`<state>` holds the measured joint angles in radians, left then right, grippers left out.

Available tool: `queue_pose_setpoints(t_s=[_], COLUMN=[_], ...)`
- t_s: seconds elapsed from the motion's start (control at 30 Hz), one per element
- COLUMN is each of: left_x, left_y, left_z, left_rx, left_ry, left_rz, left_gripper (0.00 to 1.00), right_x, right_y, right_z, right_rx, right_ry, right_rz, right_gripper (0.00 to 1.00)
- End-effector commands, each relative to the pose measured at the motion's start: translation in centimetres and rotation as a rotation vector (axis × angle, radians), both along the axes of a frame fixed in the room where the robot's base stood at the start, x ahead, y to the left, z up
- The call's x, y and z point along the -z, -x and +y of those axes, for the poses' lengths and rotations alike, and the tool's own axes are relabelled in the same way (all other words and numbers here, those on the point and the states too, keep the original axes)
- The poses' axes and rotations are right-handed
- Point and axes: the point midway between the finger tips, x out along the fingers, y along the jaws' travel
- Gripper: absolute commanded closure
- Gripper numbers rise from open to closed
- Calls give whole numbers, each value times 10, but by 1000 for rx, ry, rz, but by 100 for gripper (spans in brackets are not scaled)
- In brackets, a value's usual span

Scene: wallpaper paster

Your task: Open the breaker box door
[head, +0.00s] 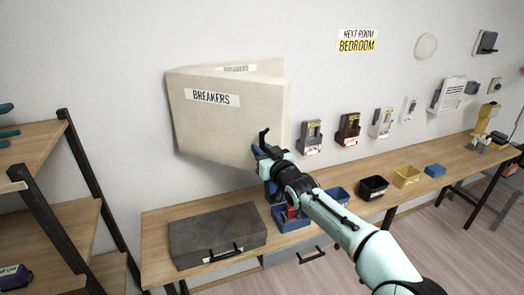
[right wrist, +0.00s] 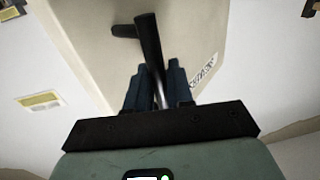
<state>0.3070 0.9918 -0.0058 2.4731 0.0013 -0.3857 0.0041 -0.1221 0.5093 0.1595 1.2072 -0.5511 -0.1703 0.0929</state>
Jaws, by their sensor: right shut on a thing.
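The beige breaker box door (head: 225,125), labelled BREAKERS, is on the wall at upper left centre. It looks ajar: its right side stands out from a second labelled beige surface (head: 262,68), leaving a wedge shape at the top. The black door handle (head: 263,137) is near the door's lower right. My right gripper (head: 264,154) is shut on this handle. In the right wrist view, its dark blue fingers (right wrist: 157,86) stand on both sides of the handle bar (right wrist: 149,40). The box's inside is hidden. My left gripper is not in view.
A long wooden bench (head: 160,222) runs below the door, bearing a grey case (head: 218,235) and several small bins, one of them black (head: 373,188). A black-framed shelf (head: 40,215) stands at left. Small devices hang on the wall at right.

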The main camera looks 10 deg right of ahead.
Motion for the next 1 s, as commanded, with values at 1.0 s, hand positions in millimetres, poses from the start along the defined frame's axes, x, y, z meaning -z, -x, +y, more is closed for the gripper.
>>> queue_pose_setpoints(t_s=[1.0], left_x=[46], left_y=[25], left_z=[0], left_rx=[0], left_ry=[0], left_rz=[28], left_gripper=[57], right_x=[2], right_y=[82], right_z=[-28], right_rx=[1], right_ry=[0], right_rz=[-2], right_gripper=[61])
